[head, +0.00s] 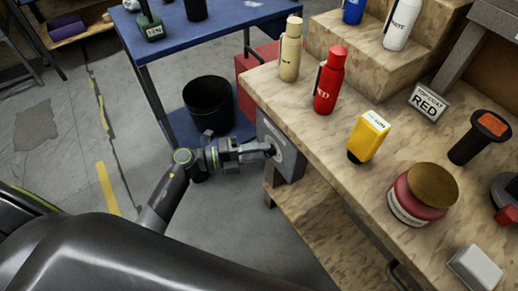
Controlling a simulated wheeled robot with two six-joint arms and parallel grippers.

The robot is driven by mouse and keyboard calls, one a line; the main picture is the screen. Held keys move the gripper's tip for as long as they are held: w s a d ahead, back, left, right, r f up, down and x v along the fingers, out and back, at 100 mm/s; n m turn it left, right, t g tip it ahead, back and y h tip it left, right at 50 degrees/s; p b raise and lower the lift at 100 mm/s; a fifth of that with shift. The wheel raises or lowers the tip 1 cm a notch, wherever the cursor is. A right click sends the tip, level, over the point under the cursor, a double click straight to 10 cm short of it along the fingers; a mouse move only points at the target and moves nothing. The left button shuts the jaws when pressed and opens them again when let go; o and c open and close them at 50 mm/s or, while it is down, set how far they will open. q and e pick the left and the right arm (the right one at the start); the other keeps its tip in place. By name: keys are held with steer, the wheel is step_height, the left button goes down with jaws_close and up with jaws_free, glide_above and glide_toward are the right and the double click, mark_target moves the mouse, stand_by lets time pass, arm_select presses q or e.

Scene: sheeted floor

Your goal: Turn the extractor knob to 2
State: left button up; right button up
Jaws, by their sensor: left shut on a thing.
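The extractor control box (284,150) is a grey panel fixed to the left end of the wooden workbench. My left gripper (266,150) reaches it from the left and is shut on the knob at the panel's face. The gripper's fingers cover most of the knob, so its pointer and any number marks cannot be read. My right gripper is not in view.
The workbench (300,108) carries a beige bottle (291,50), a red bottle (329,82), a yellow container (368,138) and a red jar (423,195). The floor at left is mostly clear.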

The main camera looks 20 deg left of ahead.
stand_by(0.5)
arm_select(q)
steer(key=o, duration=1)
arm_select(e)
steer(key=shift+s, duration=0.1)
arm_select(q)
steer(key=v, duration=0.8)
steer(key=b+v, duration=0.1)
steer(key=v, duration=0.8)
steer(key=shift+s+a+r+b, duration=0.15)
steer(key=shift+s+r+b, duration=0.05)
steer(key=shift+b, duration=0.1)
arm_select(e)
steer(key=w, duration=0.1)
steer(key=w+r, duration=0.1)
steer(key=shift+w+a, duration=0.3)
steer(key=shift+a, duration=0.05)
arm_select(q)
steer(key=shift+w, duration=0.1)
